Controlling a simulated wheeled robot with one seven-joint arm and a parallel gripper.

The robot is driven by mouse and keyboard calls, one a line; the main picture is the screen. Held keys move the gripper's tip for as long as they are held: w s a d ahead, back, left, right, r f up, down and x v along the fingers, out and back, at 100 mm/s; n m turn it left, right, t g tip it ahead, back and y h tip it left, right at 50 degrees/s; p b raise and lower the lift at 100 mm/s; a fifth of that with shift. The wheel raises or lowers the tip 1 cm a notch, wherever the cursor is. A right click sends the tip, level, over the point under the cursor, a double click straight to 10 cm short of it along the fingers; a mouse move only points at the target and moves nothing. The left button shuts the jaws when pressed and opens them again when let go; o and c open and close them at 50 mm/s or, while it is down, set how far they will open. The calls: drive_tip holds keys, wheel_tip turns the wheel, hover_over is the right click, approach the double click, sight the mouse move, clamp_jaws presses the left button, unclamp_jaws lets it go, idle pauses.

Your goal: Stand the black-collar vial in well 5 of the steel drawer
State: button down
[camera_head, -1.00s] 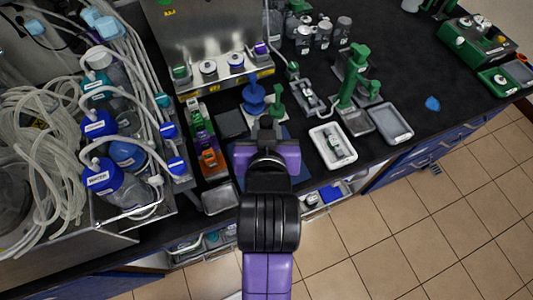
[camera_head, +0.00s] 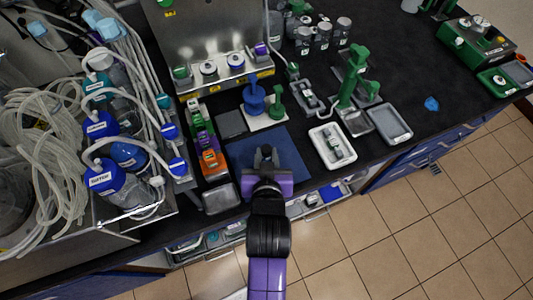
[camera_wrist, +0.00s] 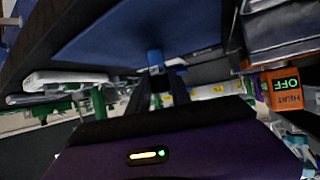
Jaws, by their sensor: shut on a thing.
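My gripper (camera_head: 266,157) is over the front part of the blue mat, pointing toward the steel unit. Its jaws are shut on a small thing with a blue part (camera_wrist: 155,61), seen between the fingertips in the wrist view. I cannot make out whether it has a black collar. The steel drawer (camera_head: 225,88) appears as a ledge at the foot of the steel unit, with yellow marks on its front. Several capped vials stand in it, with green, pale, blue and purple tops. The well numbers are too small to read, and I cannot tell which well is 5.
The blue mat (camera_head: 240,149) lies below the gripper. A blue stand (camera_head: 254,100) and an orange heater block (camera_head: 211,161) are close by. A white tray (camera_head: 322,150) is at right. Bottles and tubing crowd the left.

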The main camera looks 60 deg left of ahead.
drive_tip(key=c, duration=1.6)
unclamp_jaws()
drive_tip(key=shift+f, duration=0.15)
drive_tip(key=o, duration=0.4)
drive_tip(key=shift+o, duration=0.2)
drive_tip(key=shift+r, duration=0.25)
drive_tip(key=v, duration=1.2)
drive_tip(key=shift+b, duration=0.45)
drive_tip(key=shift+d+f, duration=0.1)
